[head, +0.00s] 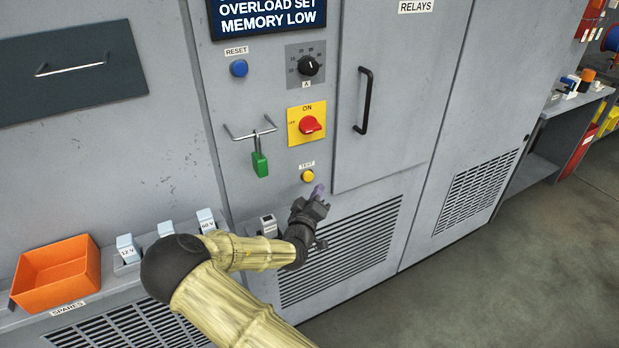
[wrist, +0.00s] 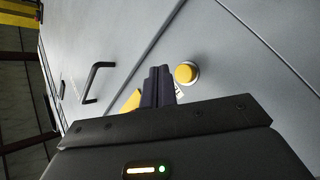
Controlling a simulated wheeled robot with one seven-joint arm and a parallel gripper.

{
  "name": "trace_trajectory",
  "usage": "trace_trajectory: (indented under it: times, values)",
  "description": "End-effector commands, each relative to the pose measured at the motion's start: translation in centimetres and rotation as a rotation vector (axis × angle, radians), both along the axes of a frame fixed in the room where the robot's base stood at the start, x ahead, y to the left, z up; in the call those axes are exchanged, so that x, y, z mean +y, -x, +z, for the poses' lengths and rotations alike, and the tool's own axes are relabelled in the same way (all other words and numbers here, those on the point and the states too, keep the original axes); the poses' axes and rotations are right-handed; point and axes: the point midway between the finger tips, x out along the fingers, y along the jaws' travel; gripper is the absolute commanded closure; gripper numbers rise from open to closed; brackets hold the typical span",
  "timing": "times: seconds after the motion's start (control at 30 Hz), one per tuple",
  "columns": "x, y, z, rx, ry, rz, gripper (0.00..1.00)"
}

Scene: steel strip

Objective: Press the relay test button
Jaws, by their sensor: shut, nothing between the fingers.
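The yellow test button (head: 308,176) sits on the grey cabinet front under a label reading TEST. My gripper (head: 318,190) is shut and empty, with its fingertips just below and to the right of the button in the head view. In the wrist view the yellow button (wrist: 187,73) shows whole, right beside the tips of my shut gripper (wrist: 159,72). The fingers appear apart from the button, but the exact gap is hard to tell.
A door handle (head: 363,100) juts out at the right. An orange bin (head: 57,275) stands at the left.

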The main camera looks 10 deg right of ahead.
Motion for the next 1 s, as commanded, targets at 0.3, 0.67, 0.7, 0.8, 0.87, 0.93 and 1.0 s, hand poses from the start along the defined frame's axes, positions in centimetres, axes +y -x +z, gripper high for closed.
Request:
trace_trajectory:
  times: [0.3, 0.67, 0.7, 0.8, 0.87, 0.93, 1.0]
  values:
    - [-0.7, 2.1, 0.0, 0.001, 0.000, 0.001, 1.00]
    - [-0.7, 2.1, 0.0, 0.000, 0.000, 0.000, 1.00]
    - [-0.7, 2.1, 0.0, 0.000, -0.001, 0.000, 1.00]
    - [-0.7, 2.1, 0.0, 0.000, 0.000, 0.000, 1.00]
    - [-0.7, 2.1, 0.0, 0.000, 0.000, 0.000, 1.00]
    - [-0.7, 2.1, 0.0, 0.000, 0.000, 0.000, 1.00]
    - [-0.7, 2.1, 0.0, 0.001, -0.002, 0.000, 1.00]
